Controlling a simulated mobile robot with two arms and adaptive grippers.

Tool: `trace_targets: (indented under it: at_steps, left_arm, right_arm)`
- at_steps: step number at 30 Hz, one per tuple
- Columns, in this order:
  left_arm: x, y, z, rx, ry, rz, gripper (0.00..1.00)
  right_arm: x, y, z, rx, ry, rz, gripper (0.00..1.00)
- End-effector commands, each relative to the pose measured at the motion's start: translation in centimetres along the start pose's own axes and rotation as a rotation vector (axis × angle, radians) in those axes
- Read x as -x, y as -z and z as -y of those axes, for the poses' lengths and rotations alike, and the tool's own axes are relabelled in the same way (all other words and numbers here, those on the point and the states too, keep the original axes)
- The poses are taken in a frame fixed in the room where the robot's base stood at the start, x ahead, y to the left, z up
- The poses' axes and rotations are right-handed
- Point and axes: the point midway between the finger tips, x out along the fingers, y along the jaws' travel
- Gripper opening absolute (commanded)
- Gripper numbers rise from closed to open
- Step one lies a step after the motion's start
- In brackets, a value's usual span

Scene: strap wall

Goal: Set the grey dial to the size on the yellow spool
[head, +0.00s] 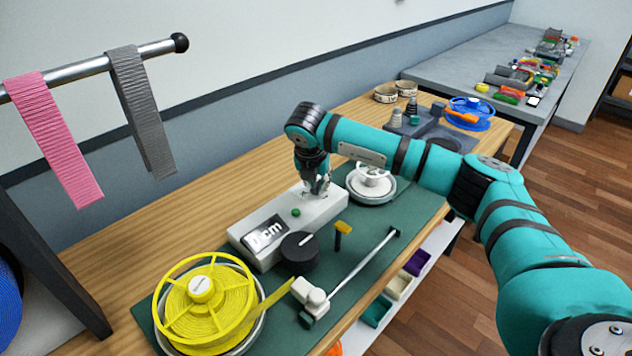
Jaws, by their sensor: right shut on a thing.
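My right gripper (318,190) points down at the far end of the white box (268,228). It is shut on a small grey part on top of the box, apparently the grey dial, which the fingers mostly hide. The box's display ends in "cm"; its number is hard to read. A green button sits between display and gripper. A dark round knob (300,253) with a white mark stands at the box's front side. The yellow spool (207,306) lies at the near left on a round holder; its white hub label is too small to read. My left gripper is not visible.
A green mat (400,212) lies under the devices on the wooden bench. A metal rod (362,265), a yellow-topped peg (342,234) and a white-wheeled holder (371,183) stand near the box. Pink (55,135) and grey (142,110) straps hang from a rail at left.

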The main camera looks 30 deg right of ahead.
Motion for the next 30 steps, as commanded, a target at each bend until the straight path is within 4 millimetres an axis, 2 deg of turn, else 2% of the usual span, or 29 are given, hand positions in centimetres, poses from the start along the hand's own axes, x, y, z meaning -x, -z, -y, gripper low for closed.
trace_targets:
  at_steps: [8,18,30]
  left_arm:
    - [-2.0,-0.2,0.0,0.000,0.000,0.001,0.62]
    - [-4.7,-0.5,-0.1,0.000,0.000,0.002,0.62]
    - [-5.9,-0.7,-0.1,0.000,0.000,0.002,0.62]
  right_arm:
    - [-0.3,0.1,0.2,0.141,-0.061,0.002,0.00]
    - [-0.3,-0.1,0.4,0.430,-0.182,0.003,0.00]
    - [-0.1,-0.3,0.6,0.745,-0.312,0.002,0.00]
